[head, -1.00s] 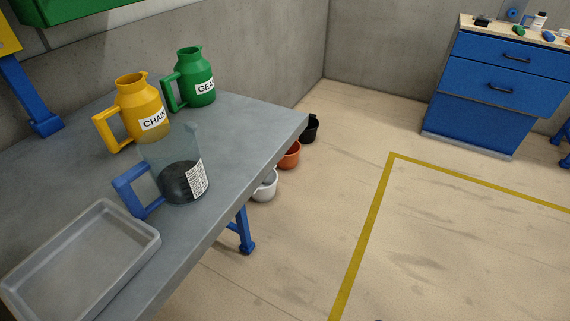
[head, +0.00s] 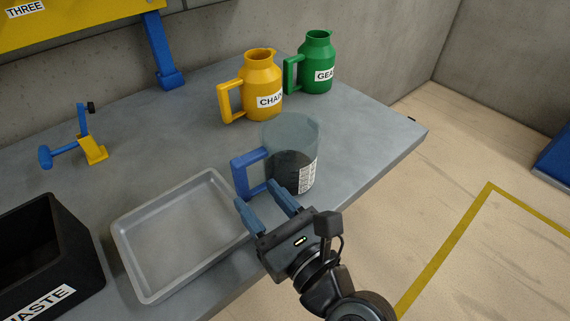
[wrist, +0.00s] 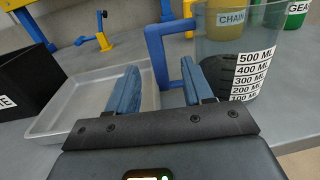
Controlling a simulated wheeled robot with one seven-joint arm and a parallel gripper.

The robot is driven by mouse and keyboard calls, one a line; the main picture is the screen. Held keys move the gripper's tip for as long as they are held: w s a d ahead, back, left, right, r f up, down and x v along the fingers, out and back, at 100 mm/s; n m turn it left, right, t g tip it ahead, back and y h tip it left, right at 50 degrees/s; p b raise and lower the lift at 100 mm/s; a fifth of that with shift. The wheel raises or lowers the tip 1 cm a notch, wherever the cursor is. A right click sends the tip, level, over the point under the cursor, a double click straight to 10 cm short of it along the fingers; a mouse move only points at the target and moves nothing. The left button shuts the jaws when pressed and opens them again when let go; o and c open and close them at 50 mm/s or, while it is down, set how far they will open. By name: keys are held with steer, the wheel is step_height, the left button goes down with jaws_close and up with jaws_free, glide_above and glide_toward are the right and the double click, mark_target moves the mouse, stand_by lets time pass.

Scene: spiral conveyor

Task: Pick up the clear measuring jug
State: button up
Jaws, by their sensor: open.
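The clear measuring jug (head: 291,150) stands upright on the grey workbench (head: 372,140), with dark contents in its lower part and a white scale label. Its blue handle (head: 246,174) points left in the head view. The jug also shows at the right of the wrist view (wrist: 242,60), with its handle (wrist: 155,50) ahead of the fingers. My gripper (head: 257,194) is open and empty, in front of the jug on the handle side. In the wrist view my two blue fingers (wrist: 160,92) are spread, apparently short of the handle; whether either touches it I cannot tell.
A grey tray (head: 128,262) lies left of my gripper, close to it. A black waste bin (head: 85,262) stands further left. Yellow (head: 262,72) and green (head: 318,52) jugs stand behind the clear jug. A blue and yellow clamp (head: 93,148) is at the back left.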

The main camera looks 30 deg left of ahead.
mark_target(244, 181)
steer(key=x, duration=0.3)
steer(key=shift+a+r, duration=0.2)
steer(key=shift+a, duration=0.2)
steer(key=shift+w+a+f, duration=0.1)
steer(key=shift+w+a, duration=0.15)
steer(key=shift+a, duration=0.25)
steer(key=shift+c, duration=0.2)
jaws_close()
